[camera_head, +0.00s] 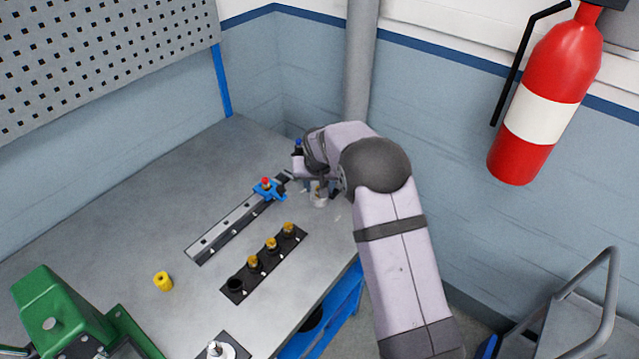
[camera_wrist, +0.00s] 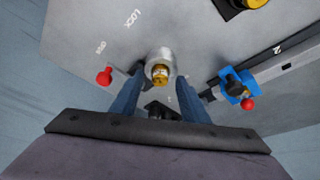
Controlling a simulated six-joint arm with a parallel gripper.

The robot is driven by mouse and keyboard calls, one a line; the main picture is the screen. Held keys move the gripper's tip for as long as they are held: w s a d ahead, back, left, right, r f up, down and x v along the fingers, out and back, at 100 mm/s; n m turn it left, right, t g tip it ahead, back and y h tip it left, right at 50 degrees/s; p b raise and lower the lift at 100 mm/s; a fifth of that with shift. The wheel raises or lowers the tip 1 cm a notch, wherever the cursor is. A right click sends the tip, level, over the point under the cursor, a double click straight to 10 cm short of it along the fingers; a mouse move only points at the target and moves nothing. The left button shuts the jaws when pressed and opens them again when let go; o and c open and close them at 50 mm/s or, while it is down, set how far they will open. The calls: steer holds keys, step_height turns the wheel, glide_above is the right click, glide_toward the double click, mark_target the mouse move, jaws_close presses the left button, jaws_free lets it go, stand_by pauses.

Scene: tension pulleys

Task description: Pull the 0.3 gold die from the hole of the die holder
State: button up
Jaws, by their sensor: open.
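The die holder (camera_wrist: 161,55) is a silver cylinder, seen in the wrist view with its open end facing my gripper. The gold die (camera_wrist: 160,74) sits in its hole. My gripper (camera_wrist: 158,88) is open, with one blue finger to each side of the die; I cannot tell whether either finger touches it. A red-knobbed lever (camera_wrist: 104,77) is beside the holder, near printed LOCK lettering. In the head view the holder (camera_head: 319,196) is partly hidden behind my wrist, and the die cannot be made out there.
A blue slider (camera_head: 268,190) with a red knob sits on a metal rail (camera_head: 222,235). A black rack (camera_head: 262,265) holds several gold-topped pieces. A yellow cylinder (camera_head: 163,281) and a green machine (camera_head: 60,312) stand at the left. Bare table lies between.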

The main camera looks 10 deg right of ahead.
jaws_close()
steer(key=shift+r+p, duration=0.95)
steer(key=shift+r, duration=0.75)
stand_by(0.7)
steer(key=shift+r+p, duration=1.15)
steer(key=shift+r, duration=0.8)
steer(key=s+d+n, duration=0.1)
steer(key=s+d, duration=0.1)
steer(key=s, duration=0.7)
steer(key=s+d+b, duration=0.1)
steer(key=s+d, duration=0.2)
steer(key=s, duration=0.7)
steer(key=shift+d+r+n+y+b, duration=0.3)
steer(key=shift+d+n, duration=0.05)
steer(key=shift+n, duration=0.05)
